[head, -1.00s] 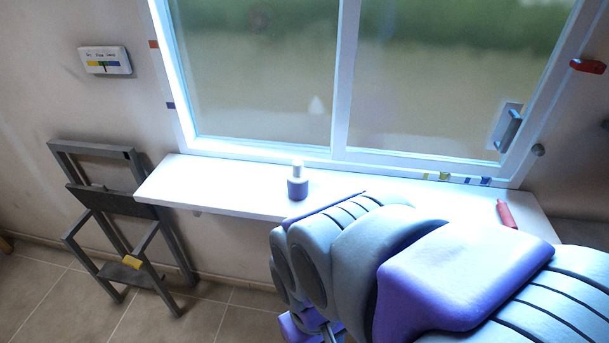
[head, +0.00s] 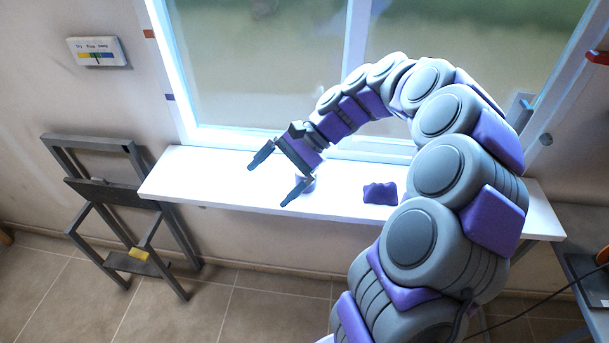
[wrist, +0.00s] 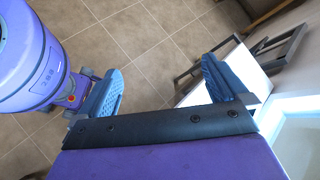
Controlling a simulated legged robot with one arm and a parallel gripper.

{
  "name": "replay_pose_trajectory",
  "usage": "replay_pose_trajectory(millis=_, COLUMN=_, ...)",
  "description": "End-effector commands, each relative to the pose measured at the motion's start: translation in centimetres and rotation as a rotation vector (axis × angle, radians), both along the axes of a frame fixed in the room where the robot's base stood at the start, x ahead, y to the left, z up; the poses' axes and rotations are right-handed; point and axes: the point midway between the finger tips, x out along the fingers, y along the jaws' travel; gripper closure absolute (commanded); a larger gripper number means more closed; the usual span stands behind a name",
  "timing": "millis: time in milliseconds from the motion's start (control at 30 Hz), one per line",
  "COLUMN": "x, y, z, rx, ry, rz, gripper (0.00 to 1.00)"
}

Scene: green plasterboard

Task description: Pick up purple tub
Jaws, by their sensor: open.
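The window (head: 260,70) stands behind. A dark surface edges the right.

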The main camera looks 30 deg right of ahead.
Motion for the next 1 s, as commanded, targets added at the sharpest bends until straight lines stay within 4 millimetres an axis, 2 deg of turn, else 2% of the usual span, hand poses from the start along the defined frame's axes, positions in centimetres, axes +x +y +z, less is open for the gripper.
replay_pose_trajectory(millis=33, x=1.5, y=-2.2, z=-0.4, rx=0.044, ry=0.037, rz=-0.080, gripper=0.00)
replay_pose_trajectory(millis=100, x=3.1, y=-5.2, z=-1.0, rx=0.101, ry=0.087, rz=-0.185, gripper=0.00)
replay_pose_trajectory(millis=167, x=4.2, y=-7.9, z=-1.7, rx=0.148, ry=0.130, rz=-0.275, gripper=0.00)
replay_pose_trajectory(millis=233, x=5.2, y=-11.5, z=-2.9, rx=0.200, ry=0.179, rz=-0.388, gripper=0.00)
replay_pose_trajectory(millis=400, x=5.5, y=-19.3, z=-6.3, rx=0.304, ry=0.296, rz=-0.628, gripper=0.00)
replay_pose_trajectory(millis=500, x=4.9, y=-22.8, z=-8.0, rx=0.342, ry=0.343, rz=-0.736, gripper=0.00)
replay_pose_trajectory(millis=600, x=4.3, y=-24.9, z=-9.1, rx=0.366, ry=0.378, rz=-0.806, gripper=0.00)
replay_pose_trajectory(millis=733, x=3.9, y=-26.1, z=-9.9, rx=0.382, ry=0.397, rz=-0.850, gripper=0.00)
replay_pose_trajectory(millis=867, x=4.7, y=-25.2, z=-10.8, rx=0.385, ry=0.400, rz=-0.855, gripper=0.00)
replay_pose_trajectory(millis=1000, x=6.0, y=-23.2, z=-11.9, rx=0.386, ry=0.402, rz=-0.851, gripper=0.00)
